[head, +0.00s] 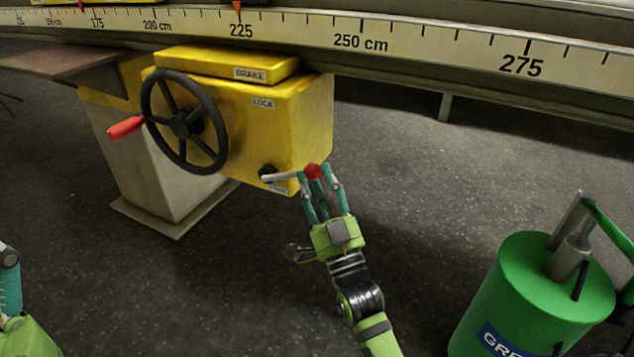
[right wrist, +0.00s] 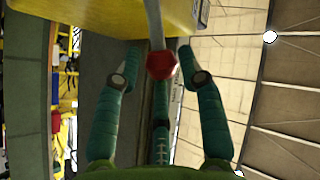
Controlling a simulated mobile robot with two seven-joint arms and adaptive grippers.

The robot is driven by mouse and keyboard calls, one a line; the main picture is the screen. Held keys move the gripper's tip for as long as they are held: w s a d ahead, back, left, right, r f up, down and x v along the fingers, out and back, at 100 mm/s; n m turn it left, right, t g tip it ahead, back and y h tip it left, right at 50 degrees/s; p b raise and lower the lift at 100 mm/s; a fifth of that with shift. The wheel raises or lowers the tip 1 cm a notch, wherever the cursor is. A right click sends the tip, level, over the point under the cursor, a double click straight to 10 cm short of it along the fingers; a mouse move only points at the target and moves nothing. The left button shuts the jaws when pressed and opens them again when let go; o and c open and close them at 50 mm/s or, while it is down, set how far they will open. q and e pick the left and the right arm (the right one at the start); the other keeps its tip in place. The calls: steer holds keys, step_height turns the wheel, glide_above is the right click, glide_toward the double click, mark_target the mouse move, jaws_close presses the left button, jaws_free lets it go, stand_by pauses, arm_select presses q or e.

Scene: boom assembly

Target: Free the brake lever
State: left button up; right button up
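The brake lever (head: 285,177) is a pale rod with a red knob (head: 313,171). It comes from a dark pivot low on the yellow brake box (head: 300,130) and points right, nearly level. A LOCK label (head: 263,103) sits above the pivot; a lower label (head: 278,189) by the rod is too small to read. My right gripper (head: 321,180) is around the knob. In the right wrist view the knob (right wrist: 161,66) sits between the spread fingertips, with gaps at both sides. My left gripper (head: 12,285) is partly cut off at the left edge.
A long scale rail (head: 420,45) runs above the box. A green drum (head: 530,295) with a pump-like top stands at right. Floor between is clear.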

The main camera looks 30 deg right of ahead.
steer(key=v, duration=1.2)
steer(key=shift+r, duration=0.1)
